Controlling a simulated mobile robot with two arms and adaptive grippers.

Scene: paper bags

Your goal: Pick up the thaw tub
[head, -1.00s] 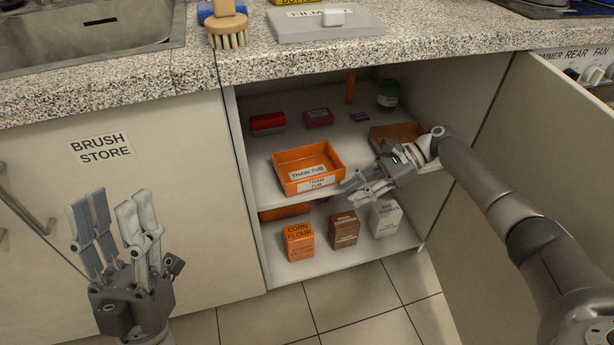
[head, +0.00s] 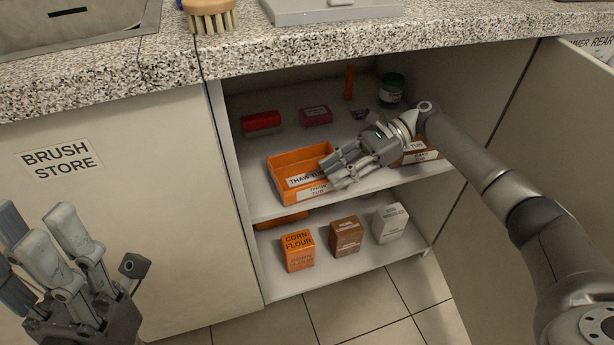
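The thaw tub (head: 290,161) is an orange open-topped tub with white labels on its front. It stands upright on the upper shelf of the open cabinet. My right gripper (head: 329,174) is at the tub's right side, its fingers pointing left and covering the right wall and front right corner. Its fingers look spread apart. Whether they touch the tub or straddle its wall cannot be told. My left gripper (head: 38,245) is open and empty at the lower left, in front of the closed cabinet door and far from the tub.
Behind the tub are a red item (head: 261,122), a purple box (head: 314,115) and a green jar (head: 391,88). The corn flour box (head: 297,250) and other boxes are below. The countertop (head: 300,45) overhangs; the open door (head: 520,150) is right.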

